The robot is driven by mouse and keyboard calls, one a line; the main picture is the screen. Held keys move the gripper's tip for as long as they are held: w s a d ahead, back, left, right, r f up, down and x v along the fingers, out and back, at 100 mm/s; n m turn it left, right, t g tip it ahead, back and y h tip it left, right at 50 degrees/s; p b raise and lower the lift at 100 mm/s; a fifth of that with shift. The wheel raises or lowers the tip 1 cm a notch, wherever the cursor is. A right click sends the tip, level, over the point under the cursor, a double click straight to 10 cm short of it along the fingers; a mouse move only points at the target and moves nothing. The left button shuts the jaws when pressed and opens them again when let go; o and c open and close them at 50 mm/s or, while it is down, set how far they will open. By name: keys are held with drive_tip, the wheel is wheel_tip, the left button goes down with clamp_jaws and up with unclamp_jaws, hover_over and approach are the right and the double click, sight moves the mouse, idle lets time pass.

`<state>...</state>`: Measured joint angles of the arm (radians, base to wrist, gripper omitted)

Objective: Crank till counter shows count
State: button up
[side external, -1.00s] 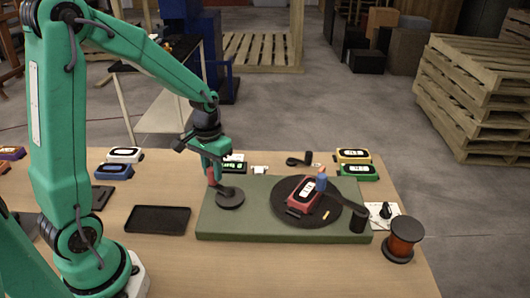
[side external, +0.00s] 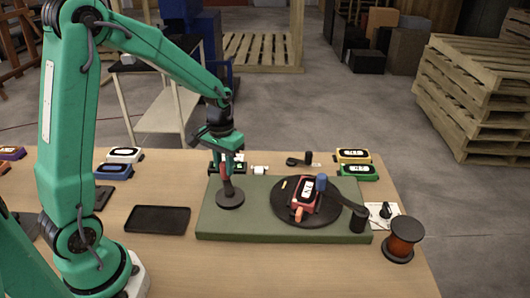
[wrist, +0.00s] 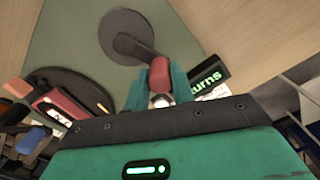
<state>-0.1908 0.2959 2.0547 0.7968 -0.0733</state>
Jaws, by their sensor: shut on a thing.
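The crank (side external: 230,199) has a dark round hub on the green base plate (side external: 250,225), with an upright red handle (wrist: 160,72). My gripper (side external: 223,166) is shut on the red handle; the fingers also show on both sides of it in the wrist view (wrist: 161,88). The counter (wrist: 208,75) is a black box with lit green lettering ending in "urns"; its number cannot be read. The dark turntable (side external: 286,212) carries a red detector (side external: 304,197) with a white display.
A black tray (side external: 158,219) lies left of the base plate. Several coloured detectors, including a yellow one (side external: 352,156) and a green one (side external: 358,172), stand along the table's back. A red-brown spool (side external: 404,236) and a card with a black knob (side external: 384,212) are at the right.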

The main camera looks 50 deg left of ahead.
drive_tip(key=shift+w+d, duration=0.75)
drive_tip(key=shift+w, duration=0.15)
drive_tip(key=shift+w+d, duration=0.3)
drive_tip(key=shift+d, duration=0.2)
drive_tip(key=shift+w+d, duration=0.25)
drive_tip(key=shift+d, duration=0.25)
drive_tip(key=shift+w+d, duration=0.1)
drive_tip(key=shift+d, duration=1.15)
